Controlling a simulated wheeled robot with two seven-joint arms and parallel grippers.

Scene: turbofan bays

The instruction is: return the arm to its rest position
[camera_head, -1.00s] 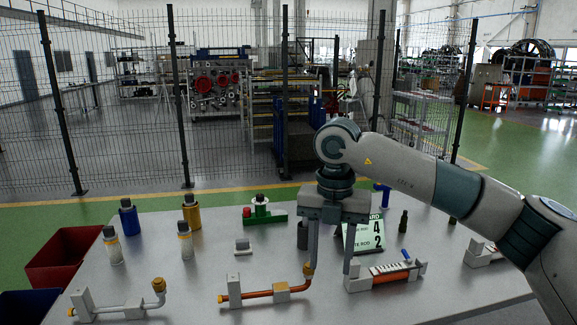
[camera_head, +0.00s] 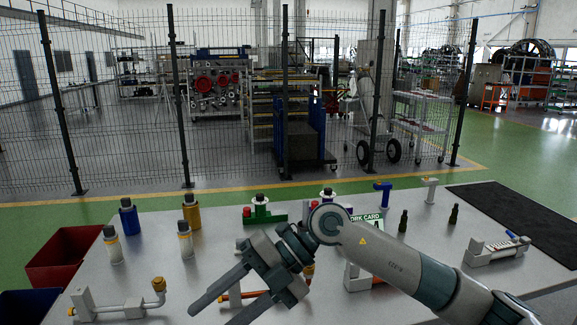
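My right arm comes in from the right, low over the table (camera_head: 215,228). My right gripper (camera_head: 211,313) is tilted, with its fingers pointing left and toward the near edge. The two fingers are apart with nothing between them. They pass in front of the orange pipe (camera_head: 233,296), hiding much of it. The arm also hides part of the work card (camera_head: 366,218) and part of a grey fixture (camera_head: 354,278). I cannot tell whether the gripper touches anything. My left gripper is not in view.
Several bottles, one of them blue (camera_head: 129,217), stand on the left. A silver pipe (camera_head: 128,308) lies at front left. A red bin (camera_head: 66,255) is beyond the table's left edge. A fixture (camera_head: 497,249) and a black mat (camera_head: 510,213) are on the right. Wire fencing stands behind.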

